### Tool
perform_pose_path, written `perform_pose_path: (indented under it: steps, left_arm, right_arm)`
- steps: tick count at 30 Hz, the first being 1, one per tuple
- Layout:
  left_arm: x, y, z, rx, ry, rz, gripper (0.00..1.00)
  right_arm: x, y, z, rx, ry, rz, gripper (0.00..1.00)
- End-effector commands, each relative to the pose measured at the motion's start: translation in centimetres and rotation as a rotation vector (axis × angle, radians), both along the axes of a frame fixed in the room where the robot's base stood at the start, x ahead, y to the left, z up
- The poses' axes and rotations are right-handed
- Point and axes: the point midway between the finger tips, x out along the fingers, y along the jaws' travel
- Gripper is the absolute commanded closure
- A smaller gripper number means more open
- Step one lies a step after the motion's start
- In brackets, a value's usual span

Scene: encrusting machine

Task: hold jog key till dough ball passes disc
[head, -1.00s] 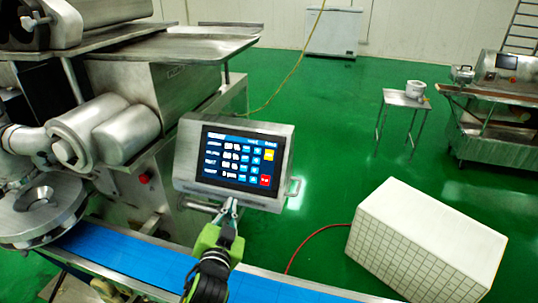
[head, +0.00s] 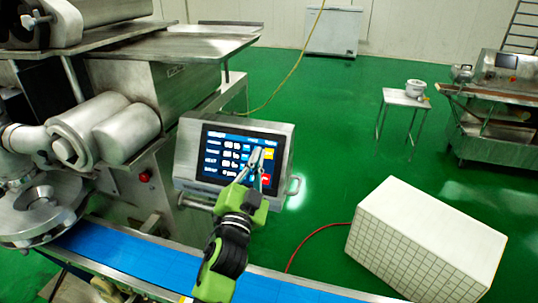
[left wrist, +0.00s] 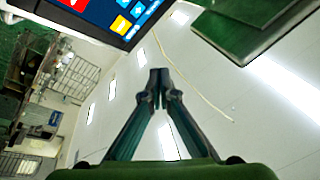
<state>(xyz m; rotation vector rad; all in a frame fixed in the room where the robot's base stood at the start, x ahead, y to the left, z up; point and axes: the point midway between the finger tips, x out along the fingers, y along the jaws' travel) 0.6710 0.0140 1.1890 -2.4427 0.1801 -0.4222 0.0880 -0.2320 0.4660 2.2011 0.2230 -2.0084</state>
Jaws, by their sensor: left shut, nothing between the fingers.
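The touch panel (head: 212,158) sits in a metal housing on the machine. Its lit screen shows white text, rows of blue keys, a yellow key and a red key. My left gripper (head: 257,151) is shut and empty. Its tips lie in front of the right part of the screen, beside the yellow key (head: 268,153). I cannot tell whether they touch the screen. In the left wrist view the fingers (left wrist: 158,75) meet, with the screen (left wrist: 105,12) at the top left. The disc (head: 40,212) is at the left, above the blue belt (head: 110,250). No dough ball is visible.
A red button (head: 144,176) is on the machine body. A white tiled block (head: 425,240) stands on the green floor at right. A small table (head: 405,98) with a white pot is farther back. A red hose runs across the floor.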

Motion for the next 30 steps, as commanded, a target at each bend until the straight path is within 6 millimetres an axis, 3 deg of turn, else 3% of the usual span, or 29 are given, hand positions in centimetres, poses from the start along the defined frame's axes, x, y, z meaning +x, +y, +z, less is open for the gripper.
perform_pose_path:
  steps: [15,21,30]
  left_arm:
    - [5.4,-1.7,-4.0,-0.001,0.0,0.001,1.0]
    - [6.6,-2.1,-4.4,-0.001,0.001,0.0,1.0]
    - [6.8,-2.2,-4.3,0.0,0.001,0.001,1.0]
  right_arm:
    - [0.0,-0.3,-6.4,-0.003,-0.001,0.001,0.76]
    - [0.0,-0.4,-7.4,-0.004,-0.001,0.002,0.76]
    - [0.1,-0.4,-7.4,-0.005,-0.001,0.002,0.76]
